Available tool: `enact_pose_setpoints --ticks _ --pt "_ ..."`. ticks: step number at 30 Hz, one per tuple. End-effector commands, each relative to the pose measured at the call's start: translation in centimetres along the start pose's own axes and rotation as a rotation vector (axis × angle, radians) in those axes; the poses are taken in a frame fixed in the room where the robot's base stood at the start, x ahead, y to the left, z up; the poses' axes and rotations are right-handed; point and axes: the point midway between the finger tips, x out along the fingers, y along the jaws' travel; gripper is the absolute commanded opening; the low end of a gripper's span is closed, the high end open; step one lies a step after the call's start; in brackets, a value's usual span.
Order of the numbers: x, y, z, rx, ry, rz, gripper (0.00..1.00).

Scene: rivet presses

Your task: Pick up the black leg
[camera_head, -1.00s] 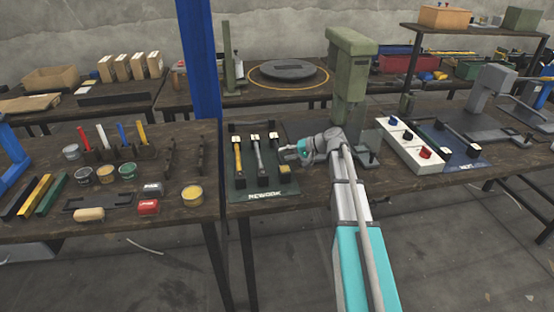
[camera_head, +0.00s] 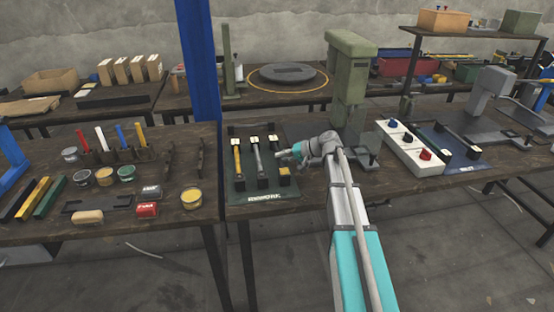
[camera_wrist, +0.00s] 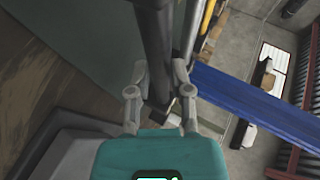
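The black leg (camera_head: 272,145) is the rightmost of three upright legs on the dark green rework mat (camera_head: 245,194). In the wrist view the black leg (camera_wrist: 155,40) runs down between my two fingers. My gripper (camera_head: 285,156) is level with the leg, reaching in from its right side. In the wrist view the fingertips (camera_wrist: 159,72) lie on either side of the leg, very close to it. Whether they press on it cannot be told. A grey leg (camera_head: 258,158) and a yellow leg (camera_head: 238,157) stand to its left.
A green press (camera_head: 350,75) stands behind my arm. A white control box (camera_head: 408,150) with coloured buttons is to the right. A blue post (camera_head: 203,60) rises left of the mat.

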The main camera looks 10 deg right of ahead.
Motion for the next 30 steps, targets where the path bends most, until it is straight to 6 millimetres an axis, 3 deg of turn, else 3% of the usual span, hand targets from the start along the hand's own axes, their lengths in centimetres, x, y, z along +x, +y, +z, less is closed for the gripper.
enact_pose_setpoints --ticks 17,30 --pt "-0.1 -0.2 0.0 0.000 -0.001 0.001 0.00" --pt "-1.4 -2.8 -0.6 -0.001 -0.001 0.000 0.00"
